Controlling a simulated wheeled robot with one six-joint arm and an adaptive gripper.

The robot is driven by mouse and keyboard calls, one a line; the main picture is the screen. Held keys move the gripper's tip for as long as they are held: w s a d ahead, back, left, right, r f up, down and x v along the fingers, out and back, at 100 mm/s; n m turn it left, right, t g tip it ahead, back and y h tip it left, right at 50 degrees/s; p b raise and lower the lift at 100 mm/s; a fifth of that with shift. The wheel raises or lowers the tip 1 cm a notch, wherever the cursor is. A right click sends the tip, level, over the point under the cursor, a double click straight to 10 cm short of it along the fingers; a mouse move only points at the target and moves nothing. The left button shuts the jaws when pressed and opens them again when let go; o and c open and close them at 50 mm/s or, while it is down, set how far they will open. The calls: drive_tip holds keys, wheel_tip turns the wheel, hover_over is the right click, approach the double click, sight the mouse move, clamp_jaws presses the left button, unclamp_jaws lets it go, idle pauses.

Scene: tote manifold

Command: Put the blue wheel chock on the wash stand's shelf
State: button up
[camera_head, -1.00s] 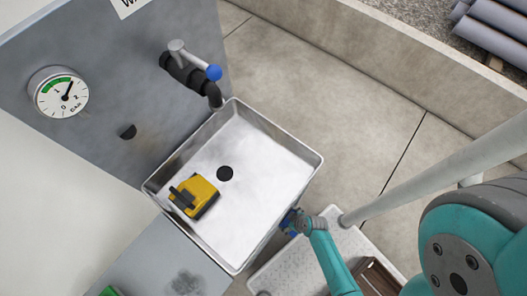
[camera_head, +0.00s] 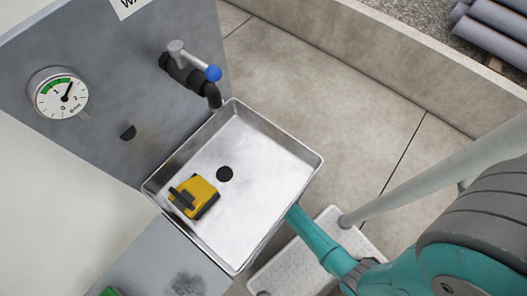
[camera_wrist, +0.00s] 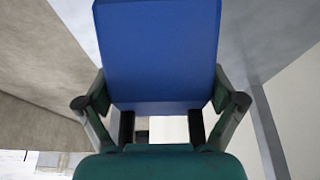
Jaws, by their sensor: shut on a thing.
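The blue wheel chock (camera_wrist: 160,50) fills the upper middle of the wrist view. My gripper (camera_wrist: 160,98) is shut on it, with one finger on each side. In the head view the arm runs to the basin's lower right edge, and the gripper and chock are hidden behind or beneath the basin. The wash stand's metal basin (camera_head: 265,170) shows from above. I cannot make out the stand's shelf; the basin may cover it.
A yellow and black object (camera_head: 201,196) lies in the basin. A tap with a blue knob (camera_head: 213,73) and a gauge (camera_head: 61,94) are on the grey panel. A speckled platform (camera_head: 300,268) with a pale pole (camera_head: 440,176) lies right of the basin.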

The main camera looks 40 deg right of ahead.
drive_tip(key=shift+f, duration=1.65)
drive_tip(key=o, duration=1.1)
drive_tip(key=shift+f, duration=0.1)
drive_tip(key=shift+v, duration=3.85)
drive_tip(key=s+r+t, duration=0.3)
drive_tip(key=s+r, duration=0.2)
drive_tip(key=r, duration=1.1)
drive_tip(key=s+a+r+m+t, duration=0.1)
drive_tip(key=s+r+t, duration=0.3)
drive_tip(key=r, duration=1.2)
drive_tip(key=s+r+m+t, duration=0.1)
drive_tip(key=s+r+t, duration=0.2)
drive_tip(key=s+r, duration=0.4)
drive_tip(key=shift+s+a+r+t+h, duration=0.1)
drive_tip(key=shift+s+r+t+h, duration=0.1)
drive_tip(key=shift+r, duration=2)
drive_tip(key=shift+s+a+r+t+h, duration=0.1)
drive_tip(key=shift+r+h, duration=0.1)
drive_tip(key=shift+r, duration=2)
